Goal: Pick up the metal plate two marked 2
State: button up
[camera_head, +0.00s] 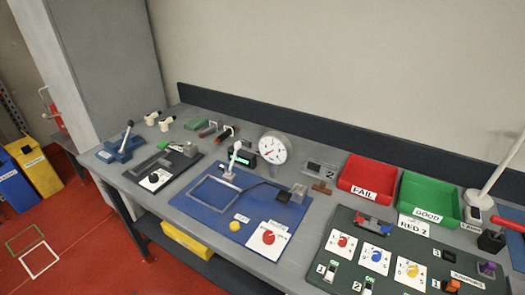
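A small grey metal piece (314,167) lies near the back of the bench, between the round dial gauge and the red bin. A label reading "2" (331,173) is at its right end. A small brown block (322,188) is just in front of it. Whether the grey piece is a flat plate is too small to tell. Other "2" marks show on the dark green board at the front right. My gripper is not in view.
A dial gauge (273,149) stands left of the grey piece, and a red FAIL bin (366,181) is close on its right. A green GOOD bin (431,200) is farther right. A blue mat (206,212) with a frame and upright lever lies in front. A dark green board (384,237) carries switches and cards.

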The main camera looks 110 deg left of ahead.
aim_at(325, 172)
jog(key=u, duration=2.5)
